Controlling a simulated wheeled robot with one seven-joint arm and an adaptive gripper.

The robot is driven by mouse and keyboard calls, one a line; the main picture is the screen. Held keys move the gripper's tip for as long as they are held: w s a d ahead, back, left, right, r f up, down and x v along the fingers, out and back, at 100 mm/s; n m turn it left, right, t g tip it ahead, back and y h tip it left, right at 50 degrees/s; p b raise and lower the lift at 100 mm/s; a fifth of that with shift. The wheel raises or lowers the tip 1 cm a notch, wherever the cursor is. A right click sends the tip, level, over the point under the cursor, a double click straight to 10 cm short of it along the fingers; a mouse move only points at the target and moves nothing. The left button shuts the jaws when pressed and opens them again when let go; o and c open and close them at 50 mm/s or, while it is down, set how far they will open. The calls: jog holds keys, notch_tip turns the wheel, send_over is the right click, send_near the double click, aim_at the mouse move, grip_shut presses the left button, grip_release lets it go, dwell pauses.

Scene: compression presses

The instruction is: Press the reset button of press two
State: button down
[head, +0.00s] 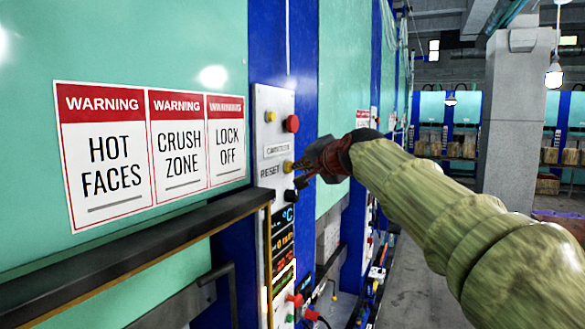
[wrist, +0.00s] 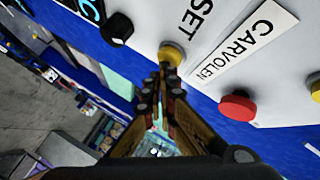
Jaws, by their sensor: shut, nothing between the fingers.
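The white control panel (head: 274,145) on the blue press column carries a yellow button (head: 288,166) beside the word RESET. In the wrist view this yellow button (wrist: 171,54) is just beyond my fingertips. My gripper (head: 301,166) is shut and empty, its tips pointing at the button. The tips overlap the button's lower edge in the wrist view (wrist: 168,74); I cannot tell whether they touch it. No press number is readable on the panel.
A red button (head: 291,123), which also shows in the wrist view (wrist: 237,107), and a black knob (head: 290,195) flank the reset button. A black bar (head: 140,245) juts out at lower left. More presses line the aisle; a concrete pillar (head: 515,120) stands behind.

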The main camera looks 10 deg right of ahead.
jog(key=shift+w+a, duration=0.1)
jog(key=shift+a, duration=0.05)
jog(key=shift+f, duration=0.1)
dwell(0.6)
jog(key=shift+s+d+b, duration=0.55)
jog(key=shift+d+b, duration=0.1)
jog(key=shift+d, duration=0.1)
jog(key=s+d+b, duration=0.1)
jog(key=d, duration=0.1)
jog(key=s+d+b, duration=0.2)
dwell(0.3)
dwell(0.5)
